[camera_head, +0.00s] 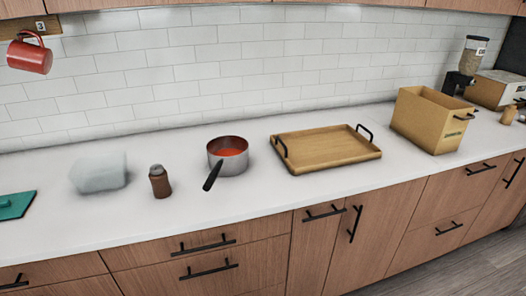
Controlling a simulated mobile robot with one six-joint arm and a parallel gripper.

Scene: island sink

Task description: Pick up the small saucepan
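The small saucepan (229,164) stands upright on the white counter, near the middle of the head view. It is grey metal with a red content or inner surface showing inside. Its black handle (212,177) points toward the front left, toward the counter's front edge. My gripper does not show in this view.
A brown shaker (160,182) and a translucent container (99,172) stand left of the pan. A wooden tray (324,149) with black handles lies close on the right. A wooden box (424,122) is farther right. A red mug (31,56) hangs upper left.

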